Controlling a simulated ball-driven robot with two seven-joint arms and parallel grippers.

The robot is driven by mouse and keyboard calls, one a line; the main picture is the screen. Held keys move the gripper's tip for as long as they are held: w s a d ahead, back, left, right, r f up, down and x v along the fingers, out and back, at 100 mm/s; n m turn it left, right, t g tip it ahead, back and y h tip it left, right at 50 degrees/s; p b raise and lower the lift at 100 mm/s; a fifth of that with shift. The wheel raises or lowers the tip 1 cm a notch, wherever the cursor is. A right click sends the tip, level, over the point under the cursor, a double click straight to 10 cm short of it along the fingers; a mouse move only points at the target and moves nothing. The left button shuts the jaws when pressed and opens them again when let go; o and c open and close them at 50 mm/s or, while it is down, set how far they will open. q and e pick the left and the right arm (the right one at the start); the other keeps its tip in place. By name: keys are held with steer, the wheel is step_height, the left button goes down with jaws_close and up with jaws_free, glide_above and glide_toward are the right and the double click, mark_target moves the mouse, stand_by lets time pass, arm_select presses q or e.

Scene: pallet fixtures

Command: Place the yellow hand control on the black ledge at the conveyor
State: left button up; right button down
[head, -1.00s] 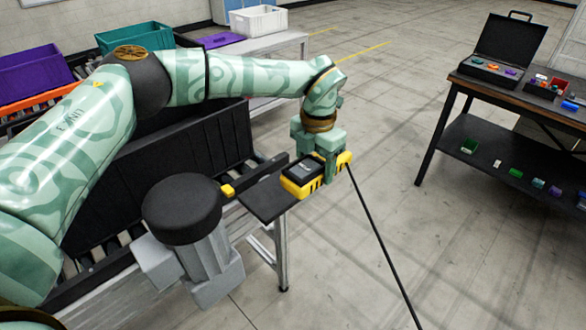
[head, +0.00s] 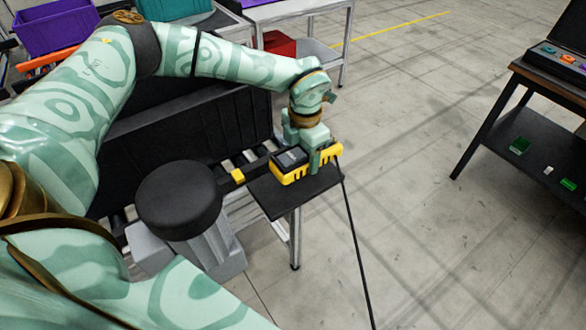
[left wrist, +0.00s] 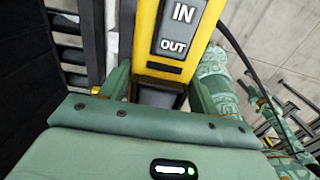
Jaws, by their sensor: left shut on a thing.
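The yellow hand control (head: 290,172) has a dark face and yellow ends. My left gripper (head: 316,160) is shut around it. The control is over the back part of the black ledge (head: 285,202), very low or touching; I cannot tell which. In the left wrist view, the control (left wrist: 146,50) shows IN and OUT keys between the two fingers (left wrist: 158,90). A black cable (head: 355,245) runs from the control's right side down to the bottom edge. My right gripper is not in view.
The roller conveyor (head: 232,163) with a large black crate (head: 190,140) lies behind and left of the ledge. A round black cap on a grey housing (head: 178,200) stands left of it. A dark workbench (head: 540,140) is at far right. Open floor lies between.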

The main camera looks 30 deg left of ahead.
arm_select(q)
steer(key=shift+s+a+f, duration=0.35)
steer(key=shift+a+f, duration=0.05)
steer(key=shift+f, duration=0.2)
steer(key=f, duration=0.1)
steer(key=a+f, duration=0.1)
steer(key=s+f, duration=0.1)
steer(key=f, duration=0.1)
steer(key=shift+a+b, duration=0.15)
steer(key=shift+b, duration=0.2)
steer(key=shift+w+f, duration=0.1)
steer(key=shift+f, duration=0.3)
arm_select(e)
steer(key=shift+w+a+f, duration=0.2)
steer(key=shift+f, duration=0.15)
arm_select(q)
steer(key=o, duration=1.3)
steer(key=shift+f, duration=0.1)
step_height(320, 180, up, 12)
steer(key=shift+r+p, duration=0.1)
steer(key=shift+p, duration=0.8)
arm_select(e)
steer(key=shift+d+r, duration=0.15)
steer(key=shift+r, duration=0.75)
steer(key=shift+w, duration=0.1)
